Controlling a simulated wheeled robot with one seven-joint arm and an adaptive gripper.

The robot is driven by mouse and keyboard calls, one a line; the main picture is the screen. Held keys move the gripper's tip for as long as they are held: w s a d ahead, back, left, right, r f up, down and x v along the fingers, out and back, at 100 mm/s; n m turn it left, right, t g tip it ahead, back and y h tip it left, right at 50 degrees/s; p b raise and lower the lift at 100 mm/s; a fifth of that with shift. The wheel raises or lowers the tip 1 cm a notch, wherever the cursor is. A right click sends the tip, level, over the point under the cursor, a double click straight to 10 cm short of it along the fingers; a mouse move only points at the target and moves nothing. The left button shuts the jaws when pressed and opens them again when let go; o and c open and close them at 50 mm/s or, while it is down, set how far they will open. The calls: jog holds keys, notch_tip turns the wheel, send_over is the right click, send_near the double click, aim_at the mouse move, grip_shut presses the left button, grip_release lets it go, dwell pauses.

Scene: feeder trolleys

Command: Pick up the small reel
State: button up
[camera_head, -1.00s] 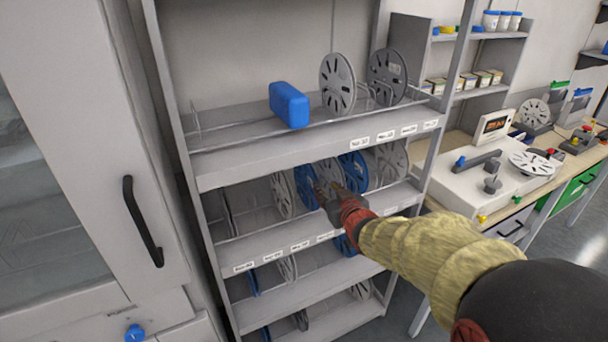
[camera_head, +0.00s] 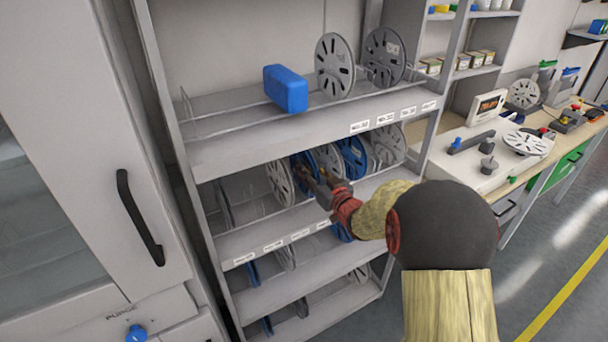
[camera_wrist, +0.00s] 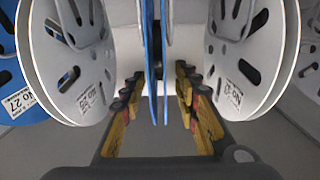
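Several reels stand upright on the middle shelf. A blue reel (camera_head: 301,163) stands in front of my gripper (camera_head: 318,183). In the wrist view the blue reel (camera_wrist: 152,60) is edge-on between my two yellow-and-black fingers, seen as two thin flanges. My gripper (camera_wrist: 158,92) is open, with a gap visible on both sides of the reel. Which reel is the small one I cannot tell for sure.
The shelf above holds a blue box (camera_head: 286,88) and two large grey reels (camera_head: 335,68). Its labelled front edge (camera_head: 300,138) lies just above my gripper. A cabinet with a black handle (camera_head: 140,217) is at left. A bench with a white machine (camera_head: 487,158) is at right.

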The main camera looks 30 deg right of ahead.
jog(key=shift+w, duration=1.4)
jog(key=c, duration=0.3)
grip_shut()
